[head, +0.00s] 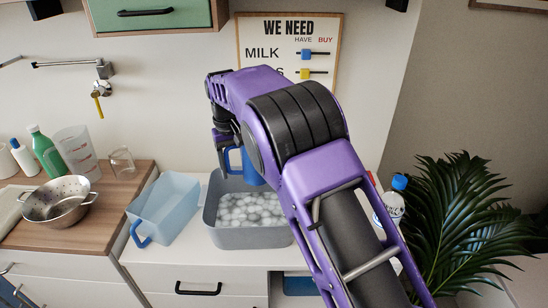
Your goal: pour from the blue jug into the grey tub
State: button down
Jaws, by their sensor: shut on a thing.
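The blue jug (251,170) hangs over the back part of the grey tub (236,238). Its right side is hidden behind my arm, so I cannot tell how far it is tilted, and no stream shows. My gripper (225,156) is shut on the jug at its handle, on the jug's left side. The grey tub stands on the white counter and holds many whitish round lumps or foam. Its right end is partly hidden by my arm.
A translucent pale blue bin (172,207) with a blue handle stands close left of the tub. A steel colander (57,200), a green bottle (44,151) and a glass (121,160) stand on the wooden top. A bottle (392,202) and a plant (455,225) are at right.

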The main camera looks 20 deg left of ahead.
jog(key=s+a+r+m+g+y+p, duration=0.1)
jog(key=s+a+r+y, duration=0.1)
jog(key=s+a, duration=0.9)
jog(key=shift+a+r+m+y+p, duration=0.35)
jog(key=shift+a+r, duration=0.35)
jog(key=shift+a, duration=0.4)
jog(key=shift+g, duration=0.3)
jog(key=y+b, duration=0.1)
jog(key=r+g+y+b, duration=0.1)
jog(key=b, duration=0.1)
jog(key=shift+s+a+r, duration=0.15)
jog(key=shift+a+r, duration=0.05)
jog(key=shift+r, duration=0.05)
jog(key=shift+y+b, duration=0.4)
jog(key=shift+y, duration=0.05)
